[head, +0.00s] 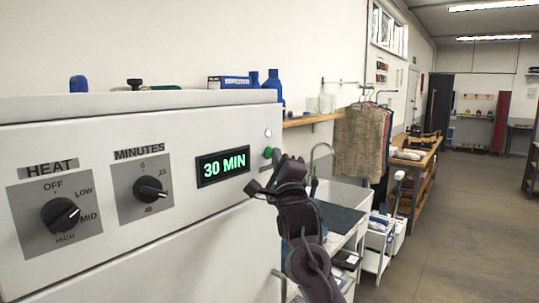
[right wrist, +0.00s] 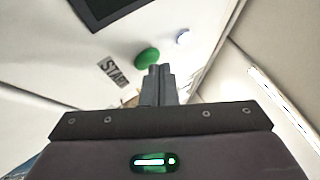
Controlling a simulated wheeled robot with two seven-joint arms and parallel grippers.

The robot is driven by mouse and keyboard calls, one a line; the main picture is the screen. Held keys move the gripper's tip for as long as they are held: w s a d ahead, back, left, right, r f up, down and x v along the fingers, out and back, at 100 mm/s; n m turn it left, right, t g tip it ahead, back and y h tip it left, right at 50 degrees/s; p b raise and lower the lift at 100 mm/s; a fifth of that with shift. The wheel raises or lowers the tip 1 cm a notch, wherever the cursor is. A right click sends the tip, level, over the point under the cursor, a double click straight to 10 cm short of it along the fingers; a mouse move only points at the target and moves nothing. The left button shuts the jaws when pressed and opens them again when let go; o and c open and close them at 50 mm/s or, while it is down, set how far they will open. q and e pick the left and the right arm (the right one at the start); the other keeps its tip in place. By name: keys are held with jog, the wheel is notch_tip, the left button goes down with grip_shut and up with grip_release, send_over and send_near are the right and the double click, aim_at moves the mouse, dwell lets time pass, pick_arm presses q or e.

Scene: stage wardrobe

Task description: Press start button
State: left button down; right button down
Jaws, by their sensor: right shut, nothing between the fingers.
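The green start button (head: 268,153) is on the front panel of a white machine (head: 120,240), right of the display (head: 222,166) reading "30 MIN". In the right wrist view the start button (right wrist: 147,58) is a green oval beside a "START" label (right wrist: 113,72). My right gripper (head: 264,174) is shut and empty, its fingertips close to the button, just below it in the head view. In the right wrist view the shut fingertips (right wrist: 158,70) appear right beside the button; I cannot tell whether they touch it. My left gripper is not in view.
A small pale light (head: 268,133) sits above the button. The heat knob (head: 60,215) and minutes knob (head: 150,188) are to the left. A sink (head: 335,192), a trolley (head: 378,245) and hanging garments (head: 360,140) stand beyond the machine. Floor on the right is open.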

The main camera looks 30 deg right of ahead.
jog(key=shift+s+d, duration=0.2)
jog(key=shift+s, duration=0.25)
jog(key=s, duration=0.1)
jog(key=s+d, duration=0.1)
jog(key=s, duration=0.1)
jog(key=s+d+b, duration=0.1)
jog(key=shift+s, duration=0.3)
jog(key=shift+a+f, duration=0.1)
dwell(0.7)
